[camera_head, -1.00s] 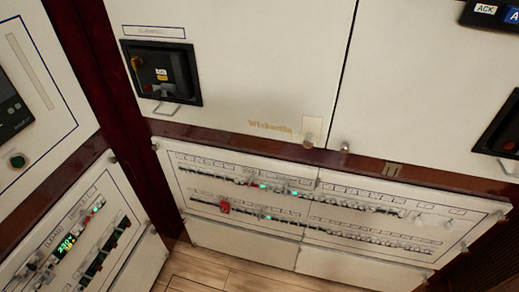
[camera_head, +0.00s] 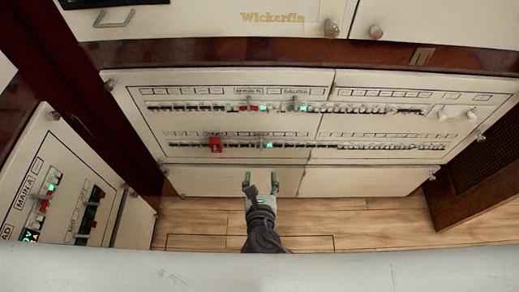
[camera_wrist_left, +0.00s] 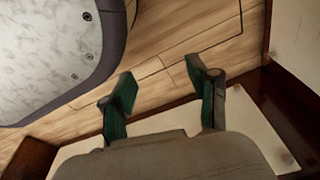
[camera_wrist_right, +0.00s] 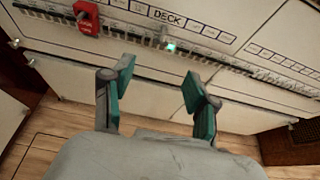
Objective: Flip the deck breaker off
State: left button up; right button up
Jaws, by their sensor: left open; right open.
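The DECK label (camera_wrist_right: 167,18) shows in the right wrist view above a row of small breakers. Below it is a breaker with a pale toggle (camera_wrist_right: 162,38) and a lit green lamp (camera_wrist_right: 171,46). In the head view this lamp (camera_head: 269,145) is in the lower row of the breaker panel (camera_head: 225,120). My right gripper (camera_head: 261,184) is open and empty, below that row and apart from the breaker; its fingers (camera_wrist_right: 154,88) also show in the right wrist view. My left gripper (camera_wrist_left: 164,88) is open and empty above the wooden floor, outside the head view.
A red block (camera_head: 215,145) sits on the lower row, left of the deck breaker. The upper row has more lit lamps, one beside the SAUNA label (camera_head: 295,91). Another panel (camera_head: 50,185) stands at the left. A dark louvred side (camera_head: 480,165) is at the right.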

aim_at(261, 150)
jog(key=b+x, duration=0.3)
jog(key=x, duration=1)
jog(key=shift+w, duration=0.3)
pick_arm(q)
jog(key=w+r, duration=0.5)
jog(key=r, duration=0.5)
jog(key=shift+w+d+t, duration=0.3)
jog(key=shift+w+d, duration=0.1)
jog(key=shift+d, duration=0.05)
jog(key=shift+r, duration=0.1)
pick_arm(e)
jog(key=c, duration=1.1)
grip_shut()
